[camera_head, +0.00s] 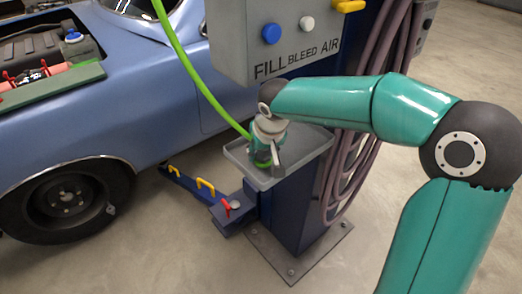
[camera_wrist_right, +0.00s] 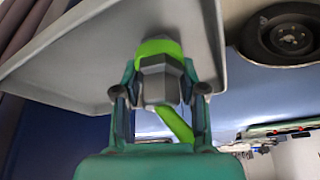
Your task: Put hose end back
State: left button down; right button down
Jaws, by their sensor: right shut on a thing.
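The bright green hose (camera_head: 186,72) comes down from the top of the head view to my right gripper (camera_head: 266,152). In the right wrist view, my right gripper (camera_wrist_right: 160,92) is shut on the hose end (camera_wrist_right: 160,78), a grey faceted fitting with a green collar, one finger on each side. Part of the hose shows below the fitting there. The hose end is over the grey tray (camera_head: 312,158) on the dark blue post. I cannot tell if it touches the tray. The gripper hides most of the hose end in the head view. My left gripper is not in view.
A grey panel (camera_head: 235,45) marked FILL, BLEED, AIR stands behind the tray, with blue, white and yellow controls. Mauve hoses (camera_head: 350,165) hang at the post's right side. A blue car (camera_head: 120,90) with an open engine bay stands at left. Floor between is mostly clear.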

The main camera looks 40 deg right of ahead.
jog(key=shift+w+d+f, duration=0.1)
jog(key=shift+w+f, duration=0.3)
jog(key=shift+s, duration=0.1)
jog(key=c, duration=0.7)
grip_release()
jog(key=shift+o, duration=0.2)
jog(key=shift+r, duration=0.1)
jog(key=v, duration=0.7)
jog(key=shift+r, duration=0.25)
